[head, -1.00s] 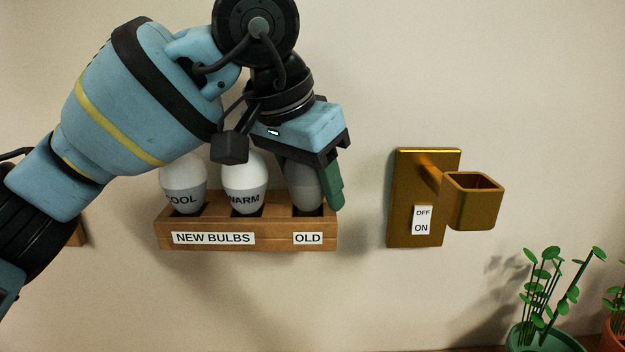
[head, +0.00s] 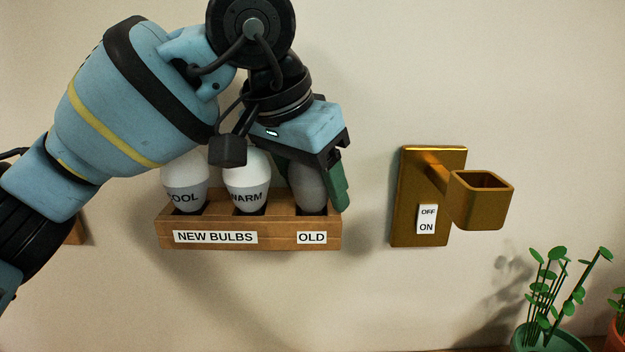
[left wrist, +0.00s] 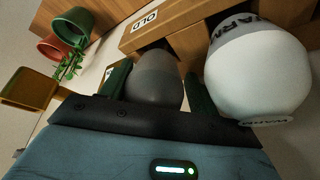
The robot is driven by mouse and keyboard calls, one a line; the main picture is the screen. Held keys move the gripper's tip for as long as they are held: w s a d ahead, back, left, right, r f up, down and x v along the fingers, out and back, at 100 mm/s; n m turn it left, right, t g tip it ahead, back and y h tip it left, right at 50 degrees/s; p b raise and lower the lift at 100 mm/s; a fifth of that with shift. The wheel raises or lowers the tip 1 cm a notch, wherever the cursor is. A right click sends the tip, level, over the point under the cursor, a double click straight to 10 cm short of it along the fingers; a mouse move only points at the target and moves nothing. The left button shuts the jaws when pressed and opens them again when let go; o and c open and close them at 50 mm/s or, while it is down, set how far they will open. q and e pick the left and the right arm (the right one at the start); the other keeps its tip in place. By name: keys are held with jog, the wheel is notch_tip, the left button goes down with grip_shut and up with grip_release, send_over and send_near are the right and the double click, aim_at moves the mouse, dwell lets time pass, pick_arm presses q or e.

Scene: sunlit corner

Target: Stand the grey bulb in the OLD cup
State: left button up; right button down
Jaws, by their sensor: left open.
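The grey bulb (head: 311,194) stands upright in the OLD cup, the right-hand opening of the wooden rack (head: 270,241), above the OLD label (head: 312,238). Its foot is hidden inside the cup. My left gripper (head: 311,186) is open, with one green finger on each side of the bulb. In the left wrist view the grey bulb (left wrist: 155,85) sits between the two fingers, with the OLD label (left wrist: 145,21) behind it. My right gripper is in neither view.
The COOL bulb (head: 185,190) and WARM bulb (head: 246,189) stand in the NEW BULBS openings; the WARM bulb is close beside my left finger. A brass wall fixture (head: 481,205) with an OFF/ON switch (head: 427,219) is to the right. Potted plants (head: 550,336) stand at lower right.

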pick_arm(q)
jog(key=shift+s+d+f, duration=0.1)
jog(key=shift+d+f, duration=0.05)
jog(key=shift+f, duration=0.35)
jog(key=shift+s+d+f, duration=0.1)
jog(key=shift+f, duration=0.4)
jog(key=w+v, duration=0.1)
jog(key=v, duration=1.3)
jog(key=shift+d+r, duration=0.3)
jog(key=shift+d, duration=0.05)
jog(key=shift+s+d+f, duration=0.1)
